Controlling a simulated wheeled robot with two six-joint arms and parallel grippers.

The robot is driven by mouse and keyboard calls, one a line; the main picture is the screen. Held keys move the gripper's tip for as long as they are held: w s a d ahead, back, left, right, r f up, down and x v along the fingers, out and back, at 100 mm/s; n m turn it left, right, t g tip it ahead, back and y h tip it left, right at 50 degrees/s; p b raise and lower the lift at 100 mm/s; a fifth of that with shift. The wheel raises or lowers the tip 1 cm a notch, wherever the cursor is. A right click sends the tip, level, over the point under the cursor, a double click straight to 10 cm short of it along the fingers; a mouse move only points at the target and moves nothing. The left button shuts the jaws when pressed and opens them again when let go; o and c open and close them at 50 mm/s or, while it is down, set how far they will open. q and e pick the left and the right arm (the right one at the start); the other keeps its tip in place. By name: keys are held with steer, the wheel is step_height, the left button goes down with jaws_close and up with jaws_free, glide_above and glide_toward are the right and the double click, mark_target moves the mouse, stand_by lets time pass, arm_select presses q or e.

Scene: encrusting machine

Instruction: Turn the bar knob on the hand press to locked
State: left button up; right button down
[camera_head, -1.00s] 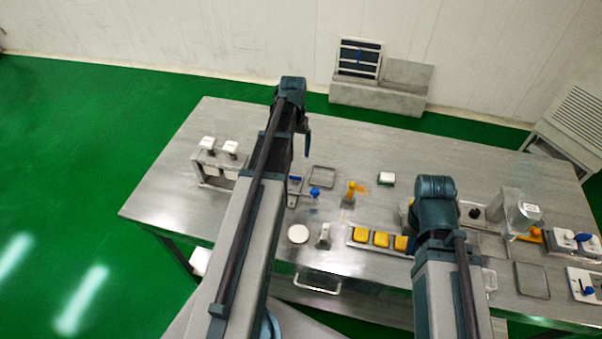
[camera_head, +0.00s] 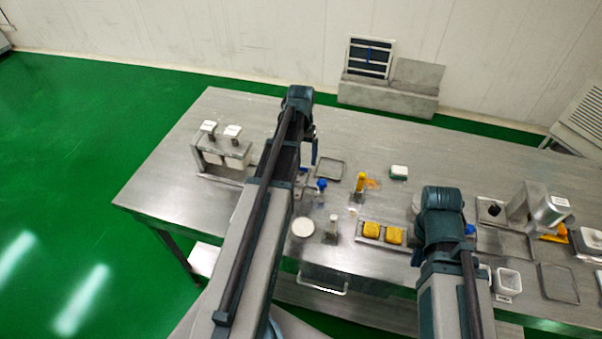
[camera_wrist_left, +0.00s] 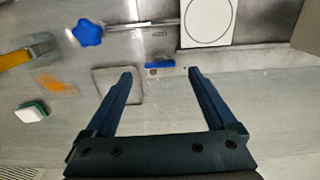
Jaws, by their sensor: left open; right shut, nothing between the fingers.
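A small blue bar (camera_wrist_left: 160,64) shows in the left wrist view at the edge of a metal fixture, beside a white plate with a circle (camera_wrist_left: 207,22). I take it for the bar knob, but cannot read its setting. A blue star-shaped knob (camera_wrist_left: 88,32) is to its left, and shows upright in the head view (camera_head: 321,185). My left gripper (camera_wrist_left: 160,72) is open and empty, the bar in line between its fingertips in the picture; no contact is visible. In the head view its fingers (camera_head: 314,155) point down over the table. My right gripper is hidden behind its arm.
A yellow-handled part (camera_head: 359,184), a wire-rimmed tray (camera_head: 329,169), a white-and-green block (camera_head: 399,172) and a round white disc (camera_head: 303,227) are nearby. A two-unit metal stand (camera_head: 222,150) is left. A grey machine (camera_head: 541,208) is right.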

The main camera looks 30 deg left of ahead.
mark_target(301, 167)
arm_select(q)
step_height(301, 167, down, 5)
steer(key=b, duration=0.3)
steer(key=shift+r+b, duration=0.15)
steer(key=shift+b, duration=0.15)
arm_select(e)
step_height(301, 167, down, 5)
steer(key=shift+r, duration=0.15)
steer(key=shift+r, duration=0.1)
arm_select(q)
steer(key=c, duration=1.4)
